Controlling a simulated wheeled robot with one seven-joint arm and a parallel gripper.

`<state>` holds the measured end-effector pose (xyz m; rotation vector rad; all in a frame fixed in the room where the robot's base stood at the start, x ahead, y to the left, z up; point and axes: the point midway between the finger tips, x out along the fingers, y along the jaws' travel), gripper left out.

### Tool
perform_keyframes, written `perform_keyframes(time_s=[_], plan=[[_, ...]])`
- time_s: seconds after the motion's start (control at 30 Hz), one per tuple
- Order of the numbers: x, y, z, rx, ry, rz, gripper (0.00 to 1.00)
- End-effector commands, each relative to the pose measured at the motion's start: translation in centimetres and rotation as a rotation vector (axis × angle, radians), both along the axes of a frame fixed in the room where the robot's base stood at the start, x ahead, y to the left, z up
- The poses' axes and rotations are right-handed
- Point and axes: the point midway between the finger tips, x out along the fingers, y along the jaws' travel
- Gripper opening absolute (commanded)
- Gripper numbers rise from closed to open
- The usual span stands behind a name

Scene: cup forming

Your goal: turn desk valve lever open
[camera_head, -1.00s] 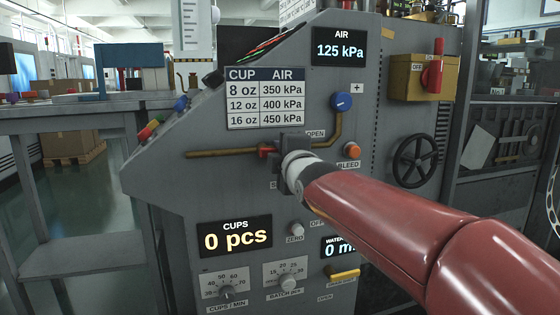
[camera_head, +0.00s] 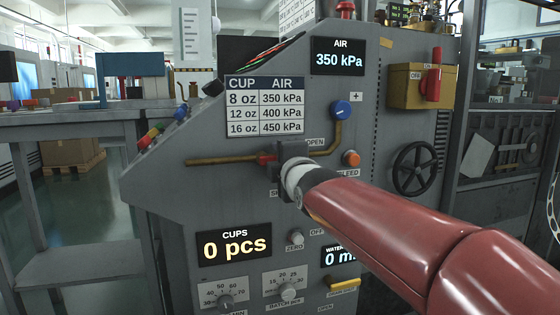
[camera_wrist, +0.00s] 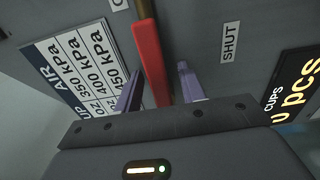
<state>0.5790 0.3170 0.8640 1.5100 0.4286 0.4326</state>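The red valve lever (camera_wrist: 152,60) lies between my two purple fingers in the wrist view, in line with the brown pipe. My gripper (camera_wrist: 160,82) is open around it. The left finger is close to the lever, and a gap shows at the right finger. In the head view a small red part of the lever (camera_head: 265,159) shows left of my gripper (camera_head: 277,165), which hides the rest. An OPEN label (camera_head: 315,142) sits above it. A SHUT label (camera_wrist: 229,43) shows in the wrist view. The AIR display (camera_head: 338,57) reads 350 kPa.
A blue knob (camera_head: 340,110) and an orange BLEED button (camera_head: 351,158) are up and right of my gripper. A black handwheel (camera_head: 414,168) is farther right. The cup and air chart (camera_head: 264,106) is above; the CUPS display (camera_head: 234,245) below reads 0 pcs.

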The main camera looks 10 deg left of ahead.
Motion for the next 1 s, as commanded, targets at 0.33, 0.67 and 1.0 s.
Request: perform_keyframes(time_s=[0.33, 0.67, 1.0], plan=[[-1.3, -0.8, 0.1, 0.003, -0.002, -0.001, 0.4], [-5.8, -3.6, 0.0, 0.001, 0.0, 0.0, 0.4], [-6.7, -4.1, 0.0, 0.001, 0.001, 0.0, 0.4]])
